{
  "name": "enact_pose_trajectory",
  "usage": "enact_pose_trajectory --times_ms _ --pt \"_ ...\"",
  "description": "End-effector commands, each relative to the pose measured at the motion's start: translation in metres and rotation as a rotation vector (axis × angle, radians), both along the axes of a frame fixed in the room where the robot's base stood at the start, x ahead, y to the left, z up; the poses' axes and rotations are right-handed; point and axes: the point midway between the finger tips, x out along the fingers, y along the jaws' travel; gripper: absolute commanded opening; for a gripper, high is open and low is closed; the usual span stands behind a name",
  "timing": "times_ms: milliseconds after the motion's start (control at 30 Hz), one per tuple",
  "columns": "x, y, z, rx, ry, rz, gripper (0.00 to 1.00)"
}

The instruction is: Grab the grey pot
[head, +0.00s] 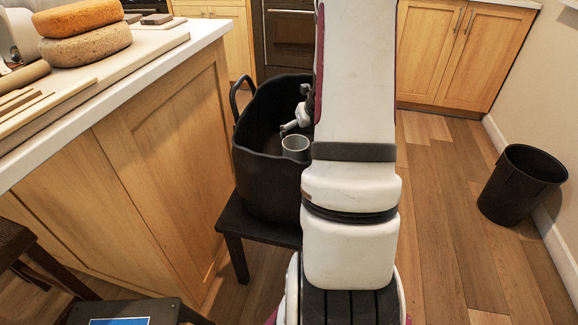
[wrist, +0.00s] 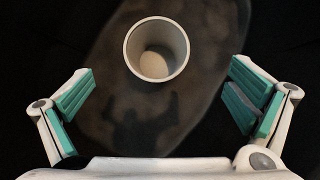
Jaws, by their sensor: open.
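The grey pot (head: 295,148) is a small open cup standing upright inside a large black basket (head: 262,178) with a loop handle. In the wrist view the grey pot (wrist: 157,48) shows from above, near the top middle, and looks empty. My gripper (wrist: 158,100) is open, with its teal-padded fingers wide apart. The pot lies ahead of the fingers and between their lines, and neither finger touches it. In the head view my gripper (head: 290,128) reaches into the basket just above the pot, partly hidden by my arm.
The basket stands on a dark stool (head: 240,226) beside the wooden counter (head: 150,160). Round sponge-like discs (head: 85,40) and boards lie on the countertop. A black bin (head: 518,185) stands at the right wall. The basket's walls surround my gripper.

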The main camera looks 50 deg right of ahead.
Motion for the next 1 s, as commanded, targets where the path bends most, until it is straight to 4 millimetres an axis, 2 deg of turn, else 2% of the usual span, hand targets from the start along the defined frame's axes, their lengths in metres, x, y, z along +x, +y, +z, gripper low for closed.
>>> enact_pose_trajectory --times_ms 33,200,567,900,1000 --pt "0.005 -0.003 -0.014 0.003 0.001 -0.001 0.99" --pt "0.018 -0.011 -0.038 0.002 0.000 -0.003 0.99" --pt "0.027 -0.016 -0.054 0.001 -0.001 -0.004 0.99" --pt "0.040 -0.019 -0.092 0.003 -0.001 -0.004 0.99" --pt "0.045 -0.022 -0.097 0.002 -0.001 -0.004 0.99"
